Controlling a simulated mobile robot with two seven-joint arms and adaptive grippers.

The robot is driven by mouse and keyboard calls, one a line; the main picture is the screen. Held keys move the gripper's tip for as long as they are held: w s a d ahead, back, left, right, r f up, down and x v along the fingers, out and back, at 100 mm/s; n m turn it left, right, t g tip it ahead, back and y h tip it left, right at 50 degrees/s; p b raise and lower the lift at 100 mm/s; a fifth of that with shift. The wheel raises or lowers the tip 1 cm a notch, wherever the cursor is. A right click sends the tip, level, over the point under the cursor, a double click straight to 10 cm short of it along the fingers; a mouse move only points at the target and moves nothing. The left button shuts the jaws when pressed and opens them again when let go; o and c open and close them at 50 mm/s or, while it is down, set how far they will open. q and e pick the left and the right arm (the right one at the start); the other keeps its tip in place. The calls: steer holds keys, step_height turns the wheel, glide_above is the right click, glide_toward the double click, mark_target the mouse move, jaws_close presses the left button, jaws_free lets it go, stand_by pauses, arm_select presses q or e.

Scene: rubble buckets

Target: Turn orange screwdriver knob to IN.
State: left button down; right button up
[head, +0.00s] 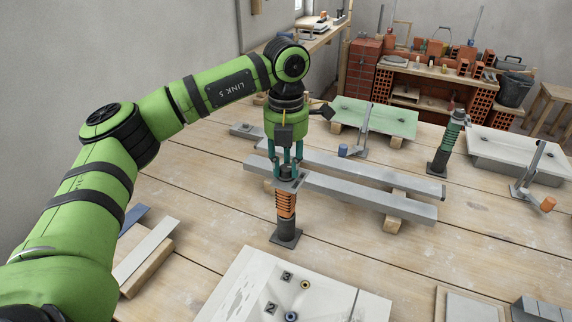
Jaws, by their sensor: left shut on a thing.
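An orange-ribbed post (286,203) stands upright on a dark square base on the wooden table, near the middle of the view. It has a grey plate and a dark top piece above the orange part. My left gripper (287,168) points straight down over it, its teal fingers shut on the dark top piece (288,173). The fingers hide part of that piece. I cannot read any IN mark on the post. My right gripper is not in view.
Long grey beams (350,192) lie on wooden blocks just behind the post. A green-ribbed post (446,150) stands to the right. A white panel (235,285) with numbered tags lies in front.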

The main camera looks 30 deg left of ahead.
mark_target(286, 167)
arm_select(q)
steer(key=shift+n, duration=0.8)
steer(key=c, duration=0.9)
jaws_free()
steer(key=shift+c, duration=0.2)
step_height(286, 167, up, 12)
